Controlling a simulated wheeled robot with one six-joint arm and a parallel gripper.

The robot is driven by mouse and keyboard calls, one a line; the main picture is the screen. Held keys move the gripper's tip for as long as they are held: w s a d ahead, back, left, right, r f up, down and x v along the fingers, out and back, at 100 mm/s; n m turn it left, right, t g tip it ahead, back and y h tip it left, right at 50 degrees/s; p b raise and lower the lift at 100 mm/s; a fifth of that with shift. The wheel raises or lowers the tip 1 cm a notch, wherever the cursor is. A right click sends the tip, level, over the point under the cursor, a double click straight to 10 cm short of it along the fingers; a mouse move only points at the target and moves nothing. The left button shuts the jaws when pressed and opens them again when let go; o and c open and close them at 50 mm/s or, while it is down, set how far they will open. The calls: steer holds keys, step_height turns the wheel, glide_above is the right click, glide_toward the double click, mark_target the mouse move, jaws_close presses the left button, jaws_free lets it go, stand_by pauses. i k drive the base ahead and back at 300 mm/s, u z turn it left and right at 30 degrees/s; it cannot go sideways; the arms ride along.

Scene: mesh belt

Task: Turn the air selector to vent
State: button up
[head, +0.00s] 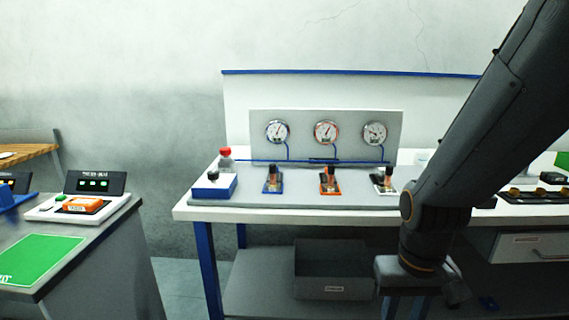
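Three small valve-like fittings with black handles stand in a row on the table: a blue one (272,180), an orange one (329,181) and a white one (384,182). A blue box with a black knob (213,186) stands at their left. No label that I can read says which is the air selector, and the knob settings are too small to tell. My gripper (405,306) points down at the bottom of the view, in front of the table and below its top. Its two fingers look apart and empty, with their ends at the picture's edge.
A grey panel with three round gauges (326,132) and blue tubing stands behind the fittings. A red-capped bottle (226,160) is at the left. A grey bin (330,270) is under the table. A counter with a green mat (40,260) is at left. My arm hides the table's right part.

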mark_target(212, 175)
steer(key=k, duration=0.55)
steer(key=u, duration=0.6)
steer(key=i, duration=0.6)
steer(key=u, duration=0.2)
